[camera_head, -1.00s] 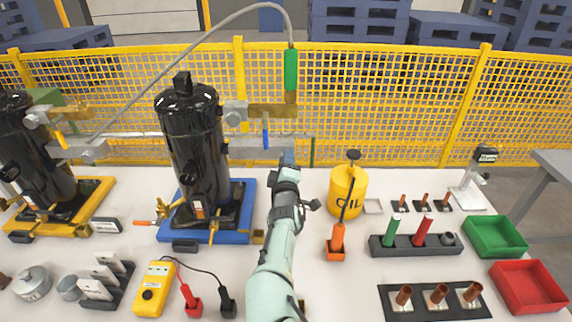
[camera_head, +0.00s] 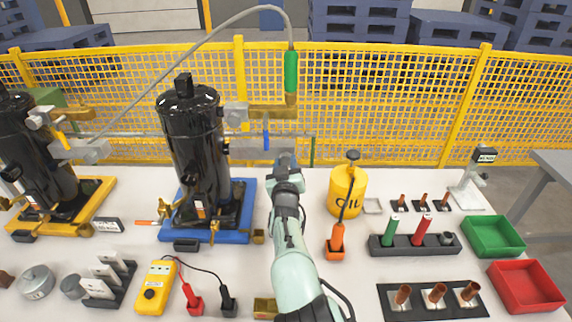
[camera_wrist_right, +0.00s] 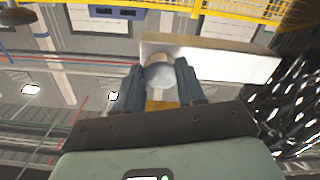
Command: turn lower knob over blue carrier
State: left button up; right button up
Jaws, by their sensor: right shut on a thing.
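The blue carrier (camera_head: 240,196) stands on the table with a black cylinder (camera_head: 196,140) upright on it. To the cylinder's right, a grey metal block (camera_head: 246,149) sits below an upper brass bar (camera_head: 270,112) with a blue lever (camera_head: 266,130). My right gripper (camera_head: 285,160) is at the right end of this block. In the right wrist view, the round silver lower knob (camera_wrist_right: 160,75) sits between the two fingers, in front of the block (camera_wrist_right: 225,62). The gripper is shut on the knob; in the head view it hides the knob. My left gripper is not in view.
A yellow oil can (camera_head: 348,190) stands right of my right arm. A second black cylinder stands on a yellow carrier (camera_head: 95,195) at left. A grey hose with a green handle (camera_head: 291,72) arches above. A yellow meter (camera_head: 156,287) lies in front.

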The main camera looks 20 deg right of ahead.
jog(key=m, duration=0.4)
jog(key=shift+f+m+b, duration=0.1)
jog(key=shift+m+b, duration=0.8)
jog(key=shift+m, duration=1.4)
jog(key=o, duration=1.1)
jog(key=shift+c, duration=0.2)
jog(key=v, duration=1.3)
jog(key=shift+s, duration=0.2)
jog(key=shift+a, duration=0.1)
